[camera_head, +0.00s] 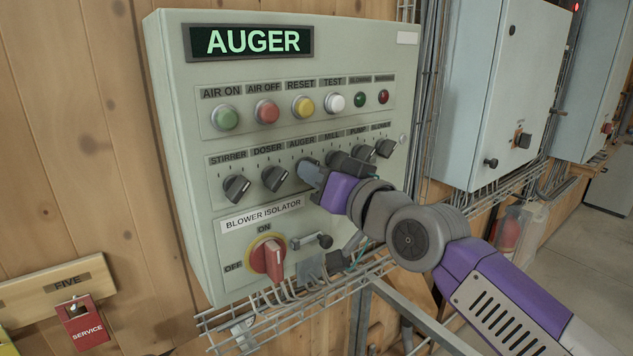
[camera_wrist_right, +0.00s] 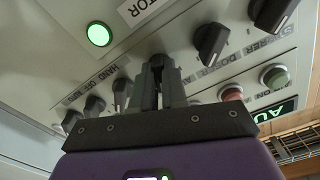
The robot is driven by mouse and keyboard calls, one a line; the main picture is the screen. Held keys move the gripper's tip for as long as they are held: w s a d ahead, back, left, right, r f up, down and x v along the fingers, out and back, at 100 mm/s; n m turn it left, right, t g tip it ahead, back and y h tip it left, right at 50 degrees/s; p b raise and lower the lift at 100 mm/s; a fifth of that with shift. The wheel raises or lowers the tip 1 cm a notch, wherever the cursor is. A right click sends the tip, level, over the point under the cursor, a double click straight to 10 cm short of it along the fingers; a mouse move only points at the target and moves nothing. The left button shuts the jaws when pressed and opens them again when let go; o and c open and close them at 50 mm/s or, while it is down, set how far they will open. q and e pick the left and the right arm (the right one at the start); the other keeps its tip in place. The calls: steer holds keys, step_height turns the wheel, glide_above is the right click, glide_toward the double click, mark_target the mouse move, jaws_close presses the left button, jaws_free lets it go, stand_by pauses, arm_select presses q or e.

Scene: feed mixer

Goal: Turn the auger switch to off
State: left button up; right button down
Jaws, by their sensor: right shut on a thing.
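The grey control panel (camera_head: 205,165) has a lit display (camera_head: 252,41) reading AUGER. A row of black rotary switches sits under name labels. The auger label (camera_head: 301,143) is third from the left. My right gripper (camera_head: 312,174) reaches in from the right and is shut on the auger switch below that label. The right wrist view also shows the gripper (camera_wrist_right: 158,72), its fingers around the knob between the doser switch (camera_wrist_right: 210,42) and the mill switch (camera_wrist_right: 122,92). The fingers mostly hide the auger knob, so its pointing direction cannot be told. My left gripper is not in view.
The stirrer switch (camera_head: 236,188) is farther left. Air and reset buttons (camera_head: 303,106) sit above. A red blower isolator handle (camera_head: 268,259) on a yellow plate is below. A wire cable tray (camera_head: 300,296) runs under the panel. Another cabinet (camera_head: 505,80) stands to the right.

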steer(key=shift+n+b, duration=1)
steer(key=shift+n, duration=1.2)
steer(key=c, duration=1.2)
jaws_free()
steer(key=shift+o, duration=0.2)
steer(key=shift+s+d, duration=0.1)
steer(key=b+v, duration=0.3)
steer(key=v, duration=0.4)
steer(key=shift+s+d, duration=0.1)
steer(key=shift+d, duration=0.05)
